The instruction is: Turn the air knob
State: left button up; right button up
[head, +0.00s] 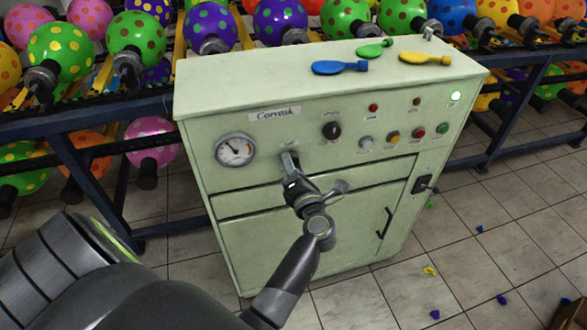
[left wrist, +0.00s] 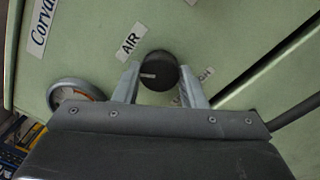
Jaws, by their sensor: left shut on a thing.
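The pale green machine (head: 290,92) stands ahead with its control panel facing me. My left gripper (head: 289,162) is at the upper front panel, right of the round gauge (head: 236,150). In the left wrist view the black air knob (left wrist: 158,68) sits beside the "AIR" label (left wrist: 130,43). The left gripper (left wrist: 160,82) has one finger on each side of the knob and is shut on it. In the head view the knob is mostly hidden by the gripper. My right gripper is not in view.
Another black knob (head: 332,130) and several coloured buttons are to the right on the panel. Flat blue (head: 338,67), green (head: 374,49) and yellow (head: 424,58) balloons lie on the machine's top. Racks of dotted balloons stand behind. Small scraps lie on the tiled floor (head: 495,240).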

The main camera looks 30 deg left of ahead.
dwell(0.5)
pick_arm(q)
jog(key=o, duration=1)
jog(key=shift+d, duration=0.1)
